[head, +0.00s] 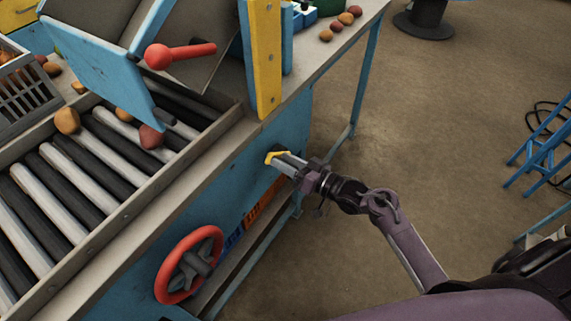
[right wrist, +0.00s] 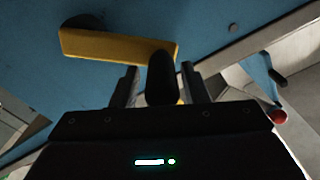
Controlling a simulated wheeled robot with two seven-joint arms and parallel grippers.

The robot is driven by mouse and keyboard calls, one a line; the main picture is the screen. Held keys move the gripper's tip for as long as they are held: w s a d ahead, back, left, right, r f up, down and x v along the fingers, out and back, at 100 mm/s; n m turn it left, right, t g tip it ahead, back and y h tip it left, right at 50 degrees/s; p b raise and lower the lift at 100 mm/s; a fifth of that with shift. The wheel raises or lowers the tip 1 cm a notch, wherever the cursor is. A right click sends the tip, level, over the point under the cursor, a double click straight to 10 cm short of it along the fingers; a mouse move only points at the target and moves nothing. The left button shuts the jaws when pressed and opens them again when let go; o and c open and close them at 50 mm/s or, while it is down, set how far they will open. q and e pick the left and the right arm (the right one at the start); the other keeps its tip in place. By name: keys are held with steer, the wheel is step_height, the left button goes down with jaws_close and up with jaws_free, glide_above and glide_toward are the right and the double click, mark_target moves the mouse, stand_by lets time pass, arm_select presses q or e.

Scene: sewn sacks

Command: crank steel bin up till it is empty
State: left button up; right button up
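A tilted bin with a blue side panel (head: 105,60) and grey steel surfaces (head: 205,75) stands over the rollers at the upper left in the head view. Its inside is mostly hidden. My right gripper (head: 280,160) is at a yellow crank (head: 272,155) on the blue machine side. In the right wrist view, the yellow crank arm (right wrist: 115,46) has a black handle (right wrist: 162,78) between the fingers of my right gripper (right wrist: 160,85). Narrow gaps show on both sides of the handle, so the fingers look open around it. My left gripper is out of view.
Grey and black rollers (head: 65,180) carry an orange round item (head: 67,120) and a reddish one (head: 151,136). A red lever (head: 180,54) and yellow post (head: 261,60) stand near the bin. A red handwheel (head: 189,265) is lower down.

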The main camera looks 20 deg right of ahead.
steer(key=shift+o, duration=0.3)
steer(key=shift+s+a+f, duration=0.1)
steer(key=shift+f, duration=0.05)
steer(key=shift+s+d+f, duration=0.1)
steer(key=shift+s+d, duration=0.1)
steer(key=shift+s, duration=0.05)
steer(key=v, duration=0.7)
steer(key=shift+b, duration=0.35)
steer(key=shift+d, duration=0.1)
